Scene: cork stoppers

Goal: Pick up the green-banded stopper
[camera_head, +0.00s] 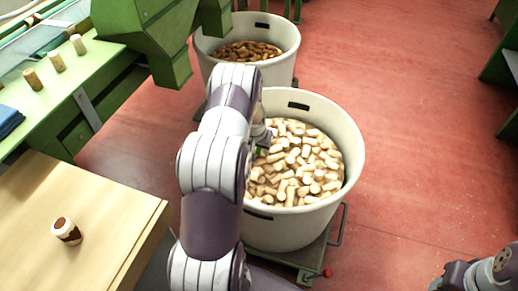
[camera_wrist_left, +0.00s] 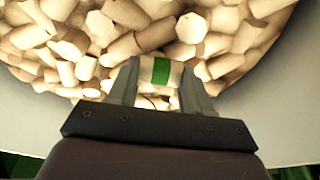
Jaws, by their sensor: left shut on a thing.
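The green-banded stopper (camera_wrist_left: 160,72) is a pale cork with a green band, seen between the two fingers of my left gripper (camera_wrist_left: 158,85) in the left wrist view. The fingers are shut on it, one on each side. In the head view my left gripper (camera_head: 266,136) is over the left part of the front bin, partly hidden by my own arm. A small bit of green (camera_head: 259,150) shows beside it. My right arm shows at the lower right corner of the head view, and its finger state cannot be made out.
The front white bin (camera_head: 352,150) is full of loose corks (camera_head: 300,165). A second bin (camera_head: 288,38) behind it holds brown pieces. Several corks stand on the green bench at left.

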